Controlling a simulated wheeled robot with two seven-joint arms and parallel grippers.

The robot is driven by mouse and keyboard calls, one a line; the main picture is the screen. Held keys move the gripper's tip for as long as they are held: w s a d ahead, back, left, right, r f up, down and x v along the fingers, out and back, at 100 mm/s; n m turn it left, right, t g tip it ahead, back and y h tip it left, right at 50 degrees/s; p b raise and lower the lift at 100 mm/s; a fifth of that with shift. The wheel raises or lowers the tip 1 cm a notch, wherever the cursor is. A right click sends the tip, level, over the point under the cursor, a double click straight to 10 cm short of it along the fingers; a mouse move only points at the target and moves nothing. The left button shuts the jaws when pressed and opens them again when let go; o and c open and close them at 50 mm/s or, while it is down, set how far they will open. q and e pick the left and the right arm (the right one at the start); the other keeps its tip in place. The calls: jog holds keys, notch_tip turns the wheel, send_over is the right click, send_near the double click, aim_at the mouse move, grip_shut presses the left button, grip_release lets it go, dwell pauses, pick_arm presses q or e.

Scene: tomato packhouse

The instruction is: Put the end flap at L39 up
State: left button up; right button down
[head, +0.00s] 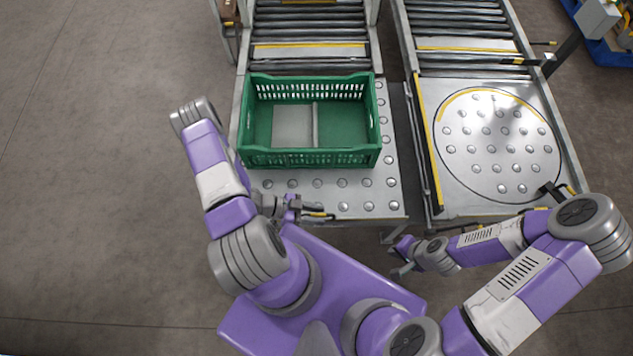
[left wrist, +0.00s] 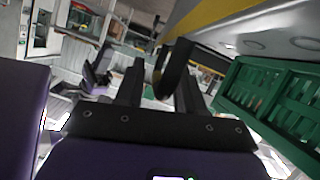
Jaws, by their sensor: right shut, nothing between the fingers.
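My left gripper (head: 306,207) is at the near edge of the left ball-top table (head: 345,207), low and close to its rim. In the left wrist view its two fingers (left wrist: 160,88) stand apart, with a dark curved piece, perhaps a handle, between or just beyond them (left wrist: 176,66). I cannot tell whether they touch it. A yellow-edged strip (head: 320,215), possibly the end flap, shows at the table edge, partly hidden by the gripper; a yellow band also shows in the left wrist view (left wrist: 207,14). No L39 label is readable. My right gripper (head: 398,270) is shut and empty, below the table's front edge.
A green crate (head: 312,158) with a grey panel inside stands on the left table. Roller conveyors (head: 310,35) run behind. A round turntable (head: 497,175) is on the right, with a yellow-edged rail (head: 428,145) beside the gap. Open floor (head: 90,180) lies left.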

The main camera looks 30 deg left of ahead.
pick_arm(q)
jog(key=v, duration=0.7)
jog(key=shift+p, duration=0.4)
